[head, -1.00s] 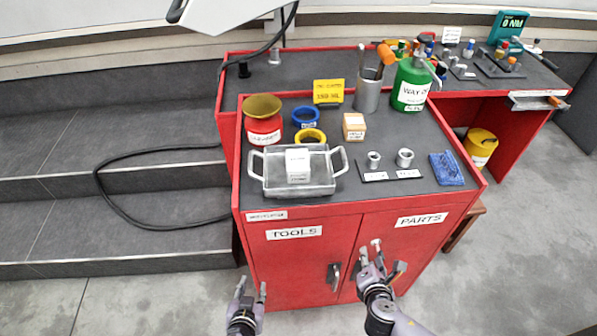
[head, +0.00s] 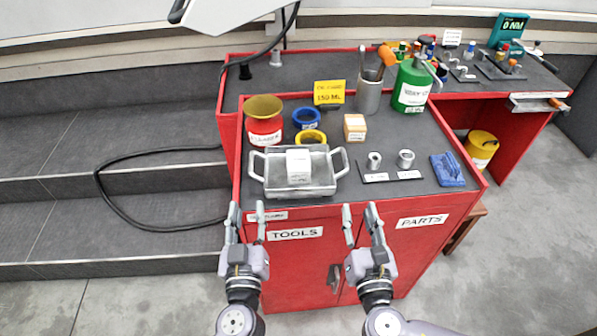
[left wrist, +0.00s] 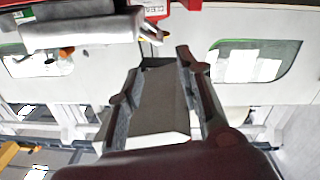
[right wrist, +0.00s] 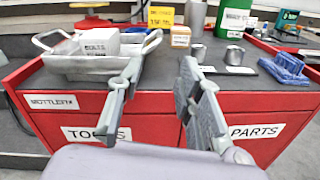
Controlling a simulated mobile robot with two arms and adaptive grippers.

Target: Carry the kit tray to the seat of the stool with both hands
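The kit tray (head: 300,190) is a grey metal tray with a handle at each end, on the front left of the red cabinet's dark top. A white labelled box (head: 298,166) sits in it. The tray also shows in the right wrist view (right wrist: 80,70). My left gripper (head: 247,212) is open and empty before the cabinet front, below the left handle. My right gripper (head: 360,212) is open and empty, below and slightly right of the right handle. Neither touches the tray. A brown wooden edge (head: 476,211) right of the cabinet may be the stool; most of it is hidden.
Behind the tray stand a red container (head: 264,125), blue ring (head: 306,117) and yellow ring (head: 310,135). A wooden block (head: 355,127), metal fittings (head: 405,160) and a blue item (head: 447,170) lie right. Steps with a black cable (head: 120,210) are left; floor at right is clear.

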